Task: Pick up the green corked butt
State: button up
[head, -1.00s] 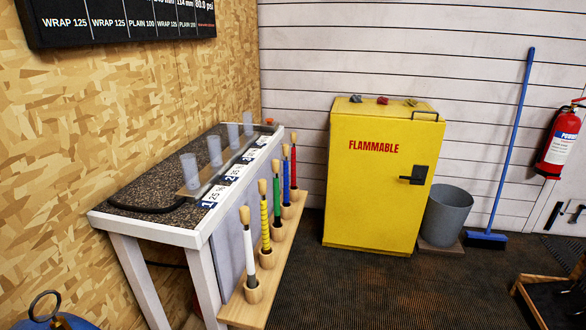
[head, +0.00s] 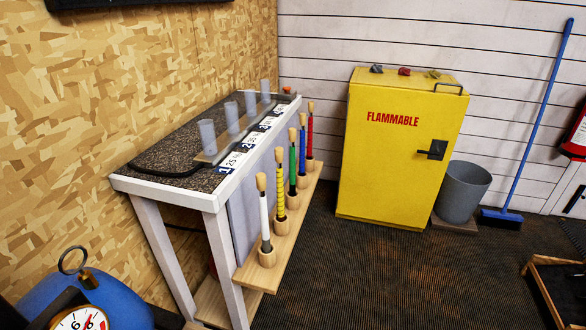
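The green corked butt (head: 293,161) stands upright in a wooden cup on the low wooden shelf (head: 252,270) along the bench's right side. It has a tan cork on top. It is the middle one of a row: a white butt (head: 264,217) and a yellow butt (head: 280,191) are nearer, a blue butt (head: 302,150) and a red butt (head: 310,135) are farther. Each has a cork and its own cup. The lower part of the green butt is partly hidden by its neighbours. My gripper is not in view.
The bench (head: 130,183) carries several clear cups and numbered labels. A yellow flammable cabinet (head: 385,170), a grey bin (head: 461,192) and a blue broom (head: 533,120) stand behind. A blue tank with a gauge (head: 82,318) is at lower left. Dark floor right of the shelf is clear.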

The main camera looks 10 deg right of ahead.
aim_at(292, 131)
jog(key=i+l+u, duration=0.15)
jog(key=i+l, duration=0.15)
jog(key=i+l+u, duration=0.1)
jog(key=i+l, duration=0.2)
jog(key=i+l+u, duration=0.15)
jog(key=l, duration=0.25)
jog(key=i+l+u, duration=0.15)
jog(key=i+l, duration=0.2)
jog(key=i+l+u, duration=0.1)
jog(key=l, duration=0.35)
jog(key=i+l+u, duration=0.15)
jog(key=i+l, duration=0.2)
jog(key=l, duration=0.1)
